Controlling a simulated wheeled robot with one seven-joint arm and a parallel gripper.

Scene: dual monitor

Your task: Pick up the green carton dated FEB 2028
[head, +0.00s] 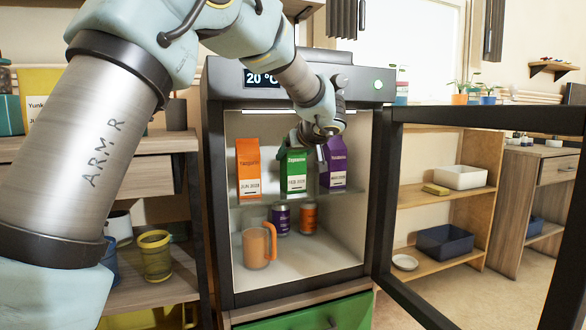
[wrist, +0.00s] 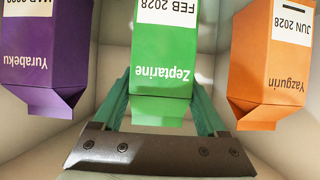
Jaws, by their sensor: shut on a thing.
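The green carton (head: 295,172) stands on the upper shelf of the open cabinet, between the orange and purple cartons. In the wrist view the green carton (wrist: 163,60) appears upside down, with "Zeptarine" and "FEB 2028" on it. My gripper (wrist: 162,95) has its green fingers on either side of this carton and is shut on it. In the head view my gripper (head: 303,137) is at the carton's top, partly hidden by my arm. I cannot tell whether the carton's base touches the shelf.
An orange carton (head: 249,168) dated JUN 2028 stands to the left. A purple carton (head: 335,165) stands close on the right. Below are an orange mug (head: 258,246) and two cans, purple (head: 280,219) and orange (head: 308,217). The cabinet's door (head: 480,128) is open to the right.

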